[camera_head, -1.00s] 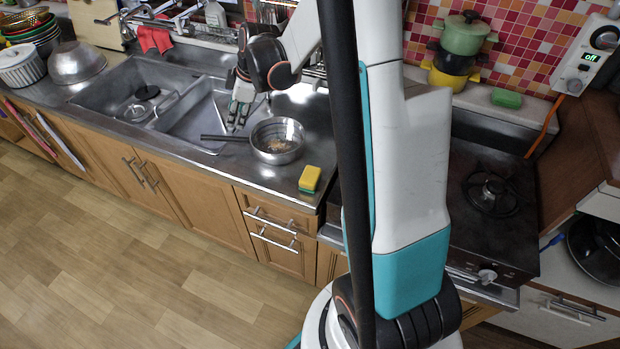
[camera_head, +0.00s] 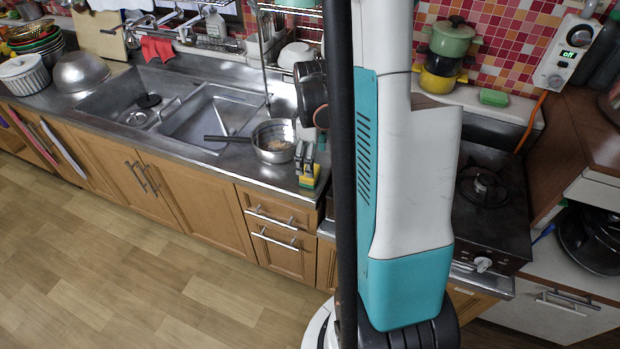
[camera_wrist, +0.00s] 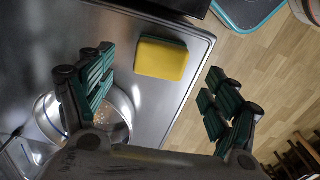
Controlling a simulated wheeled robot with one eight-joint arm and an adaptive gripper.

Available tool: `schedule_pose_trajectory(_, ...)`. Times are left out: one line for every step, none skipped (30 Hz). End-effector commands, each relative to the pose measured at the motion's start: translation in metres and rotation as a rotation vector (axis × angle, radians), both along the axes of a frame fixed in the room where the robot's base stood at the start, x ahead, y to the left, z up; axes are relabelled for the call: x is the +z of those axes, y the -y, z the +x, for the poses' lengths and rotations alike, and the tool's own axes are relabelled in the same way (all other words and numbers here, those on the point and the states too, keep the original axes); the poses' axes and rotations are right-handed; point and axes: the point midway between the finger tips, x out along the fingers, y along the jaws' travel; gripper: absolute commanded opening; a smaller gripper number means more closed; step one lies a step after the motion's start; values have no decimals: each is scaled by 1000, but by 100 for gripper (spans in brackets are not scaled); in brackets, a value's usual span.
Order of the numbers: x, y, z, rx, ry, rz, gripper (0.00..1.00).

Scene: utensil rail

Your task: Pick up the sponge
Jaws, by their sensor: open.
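The yellow and green sponge (camera_wrist: 161,60) lies on the steel counter near its front edge. In the head view the sponge (camera_head: 308,183) is partly hidden behind my gripper (camera_head: 305,157), whose fingers point down just above it. In the wrist view my gripper (camera_wrist: 160,95) is open and empty. The sponge shows between and ahead of its two finger pads, apart from both.
A metal pan (camera_head: 274,141) with bits of food in it stands just left of my gripper. A green block (camera_head: 493,97) lies on the back ledge by the stacked pots (camera_head: 446,50). The sink (camera_head: 210,113) is left, the stove (camera_head: 487,200) right.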

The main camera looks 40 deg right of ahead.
Motion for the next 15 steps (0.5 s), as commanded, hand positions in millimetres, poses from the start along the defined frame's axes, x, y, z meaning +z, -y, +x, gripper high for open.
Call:
schedule_pose_trajectory(-6, 0, 0, 0, 0, 0, 82)
schedule_pose_trajectory(-8, 0, 0, 0, 0, 0, 82)
schedule_pose_trajectory(-9, 0, 0, 0, 0, 0, 82)
schedule_pose_trajectory(-10, 0, 0, 0, 0, 0, 82)
schedule_pose_trajectory(-11, 0, 0, 1, 0, 0, 82)
schedule_pose_trajectory(-13, 0, 0, 1, 1, 0, 82)
schedule_pose_trajectory(-15, -1, 0, 1, 1, 0, 82)
schedule_pose_trajectory(-17, -1, 1, 1, 1, 0, 82)
schedule_pose_trajectory(-21, -1, 1, 1, 1, 0, 82)
schedule_pose_trajectory(-25, -1, 1, 1, 1, 0, 82)
schedule_pose_trajectory(-29, -2, 1, 1, 1, 0, 82)
schedule_pose_trajectory(-35, -2, 1, 1, 1, 0, 82)
schedule_pose_trajectory(-40, -3, 1, 1, 1, 0, 82)
schedule_pose_trajectory(-45, -3, 2, 1, 1, 0, 82)
schedule_pose_trajectory(-51, -3, 1, 0, 1, 0, 82)
